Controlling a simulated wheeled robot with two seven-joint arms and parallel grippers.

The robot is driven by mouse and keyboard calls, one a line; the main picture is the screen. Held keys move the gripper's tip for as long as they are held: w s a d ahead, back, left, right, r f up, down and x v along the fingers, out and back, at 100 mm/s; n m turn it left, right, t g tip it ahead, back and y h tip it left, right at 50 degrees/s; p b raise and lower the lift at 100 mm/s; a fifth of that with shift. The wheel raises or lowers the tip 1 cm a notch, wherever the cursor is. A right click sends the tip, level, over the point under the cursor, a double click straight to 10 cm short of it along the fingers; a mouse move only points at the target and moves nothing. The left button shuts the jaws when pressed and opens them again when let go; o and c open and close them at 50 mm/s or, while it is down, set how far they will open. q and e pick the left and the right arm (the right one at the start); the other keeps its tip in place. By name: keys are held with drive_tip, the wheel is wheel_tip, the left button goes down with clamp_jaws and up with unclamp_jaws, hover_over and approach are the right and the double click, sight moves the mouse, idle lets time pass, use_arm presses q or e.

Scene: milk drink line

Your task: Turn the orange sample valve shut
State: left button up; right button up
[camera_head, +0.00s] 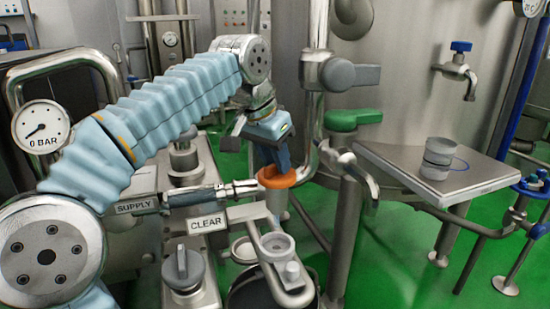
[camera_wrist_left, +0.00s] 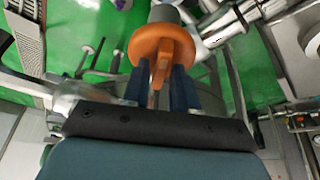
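The orange sample valve (camera_head: 277,178) has a round orange head and sits on the pipework below my left gripper. In the left wrist view, its orange head (camera_wrist_left: 160,43) shows with a narrow grip tab pointing toward the camera. My left gripper (camera_head: 275,158) reaches down to the valve from above. In the left wrist view, its two dark blue fingers (camera_wrist_left: 161,82) stand on either side of the tab, close against it, and look shut on it. The tab looks slightly tilted between them. My right gripper is not in view.
A green valve handle (camera_head: 353,119) and a grey handle (camera_head: 352,75) are close on the right. A CLEAR label (camera_head: 207,223) and a small cup (camera_head: 277,246) sit below. A steel side table (camera_head: 467,185) holds stacked grey cups (camera_head: 437,158). A pressure gauge (camera_head: 41,126) is at left.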

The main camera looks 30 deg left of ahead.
use_arm(q)
clamp_jaws()
drive_tip(key=shift+a+r+m+g+h+p, duration=0.15)
drive_tip(key=shift+m+g+h+p, duration=0.2)
drive_tip(key=shift+m+p, duration=0.7)
drive_tip(key=shift+m+h+p, duration=0.75)
drive_tip(key=shift+m+p, duration=0.2)
drive_tip(key=shift+m, duration=0.9)
drive_tip(key=shift+g, duration=0.25)
drive_tip(key=shift+o, duration=1.4)
unclamp_jaws()
